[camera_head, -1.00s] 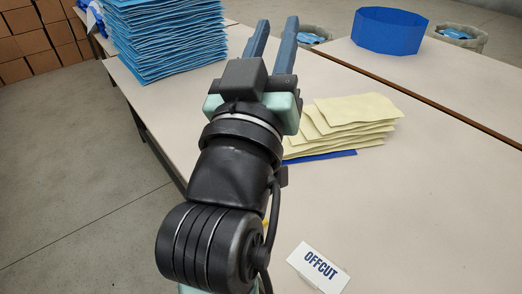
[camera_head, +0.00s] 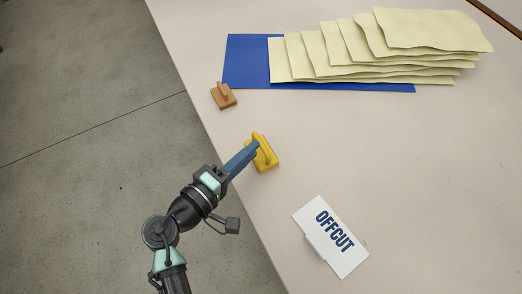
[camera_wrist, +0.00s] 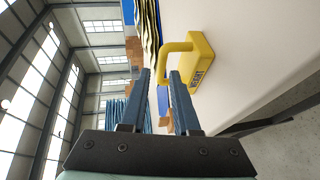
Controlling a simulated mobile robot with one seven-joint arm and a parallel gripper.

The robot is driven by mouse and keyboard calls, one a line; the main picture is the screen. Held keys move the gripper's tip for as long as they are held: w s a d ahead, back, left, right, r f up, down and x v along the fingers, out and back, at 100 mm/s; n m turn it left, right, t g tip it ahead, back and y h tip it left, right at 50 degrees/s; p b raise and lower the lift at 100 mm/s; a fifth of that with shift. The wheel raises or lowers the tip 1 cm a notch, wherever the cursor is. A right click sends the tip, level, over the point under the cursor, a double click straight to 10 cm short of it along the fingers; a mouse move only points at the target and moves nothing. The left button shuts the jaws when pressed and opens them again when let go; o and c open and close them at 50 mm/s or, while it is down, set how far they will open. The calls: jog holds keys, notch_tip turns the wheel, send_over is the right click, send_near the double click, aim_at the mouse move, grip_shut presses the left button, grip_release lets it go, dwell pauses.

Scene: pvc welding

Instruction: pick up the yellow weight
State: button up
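The yellow weight (camera_head: 267,158) is a block with a hooked handle, standing on the table (camera_head: 400,150) near its left edge. It also shows in the wrist view (camera_wrist: 200,62), with its handle near the fingertips. My gripper (camera_head: 254,147) reaches to the handle from the lower left. In the wrist view my gripper (camera_wrist: 161,74) has its two long fingers apart, and the handle's end appears at the gap between the tips. I cannot tell whether the fingers touch it. The weight's left side is partly hidden by the fingers in the head view.
A brown block with a handle (camera_head: 223,96) sits farther along the table edge. A blue sheet (camera_head: 245,60) lies under a stack of pale yellow sheets (camera_head: 420,35) at the back.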

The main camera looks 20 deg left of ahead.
jog(key=x, duration=0.7)
jog(key=shift+w+d+f, duration=0.2)
jog(key=shift+d, duration=0.1)
jog(key=shift+c, duration=0.3)
grip_shut()
dwell(0.6)
jog(key=shift+r, duration=0.15)
